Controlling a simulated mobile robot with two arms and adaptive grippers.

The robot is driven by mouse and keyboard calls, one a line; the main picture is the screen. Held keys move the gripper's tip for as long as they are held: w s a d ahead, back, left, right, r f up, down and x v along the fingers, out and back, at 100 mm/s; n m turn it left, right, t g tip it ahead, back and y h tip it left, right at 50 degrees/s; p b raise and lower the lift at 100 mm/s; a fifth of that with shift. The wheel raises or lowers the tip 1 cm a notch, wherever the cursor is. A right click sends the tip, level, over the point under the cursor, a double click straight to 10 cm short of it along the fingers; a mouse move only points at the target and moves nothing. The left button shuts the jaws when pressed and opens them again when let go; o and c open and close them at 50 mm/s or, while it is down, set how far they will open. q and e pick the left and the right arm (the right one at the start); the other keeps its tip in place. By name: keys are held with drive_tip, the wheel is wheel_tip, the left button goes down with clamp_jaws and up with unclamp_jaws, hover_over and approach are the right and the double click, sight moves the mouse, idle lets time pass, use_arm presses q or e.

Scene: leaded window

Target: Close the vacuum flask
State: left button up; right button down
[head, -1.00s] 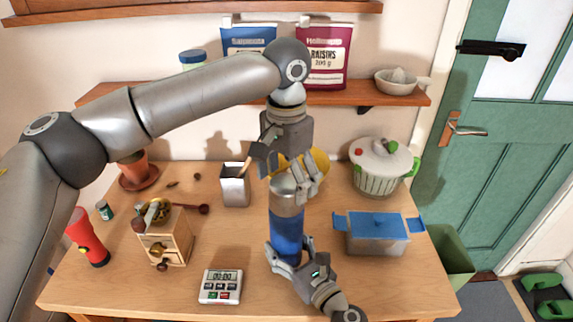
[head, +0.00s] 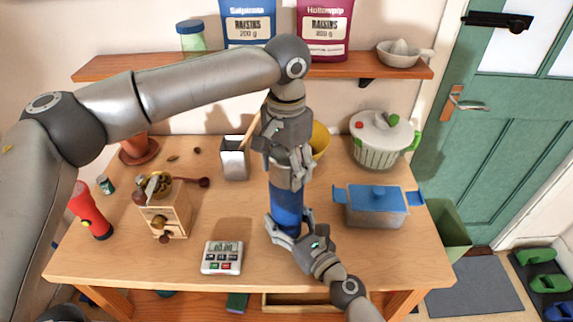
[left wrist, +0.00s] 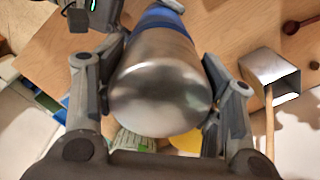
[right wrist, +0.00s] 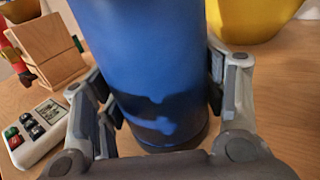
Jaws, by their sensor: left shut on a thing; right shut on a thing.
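The vacuum flask (head: 286,207) stands upright on the table, with a blue body and a steel top part. Its blue body fills the middle of the right wrist view (right wrist: 150,55). The rounded steel cup (head: 286,178) is in line with the body at its upper end; it also shows in the left wrist view (left wrist: 160,90). I cannot see the seam between them. My left gripper (head: 290,167) comes from above and is shut on the steel cup. My right gripper (head: 289,230) is shut on the flask's blue body near its base.
A yellow bowl (head: 320,140) is behind the flask. A steel canister (head: 234,163) with a wooden handle and a coffee grinder (head: 170,205) stand left.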

use_arm(q)
drive_tip(key=shift+c, duration=0.6)
drive_tip(key=o, duration=1.2)
wheel_tip(320, 180, up, 12)
use_arm(e)
drive_tip(key=shift+c, duration=1.1)
unclamp_jaws()
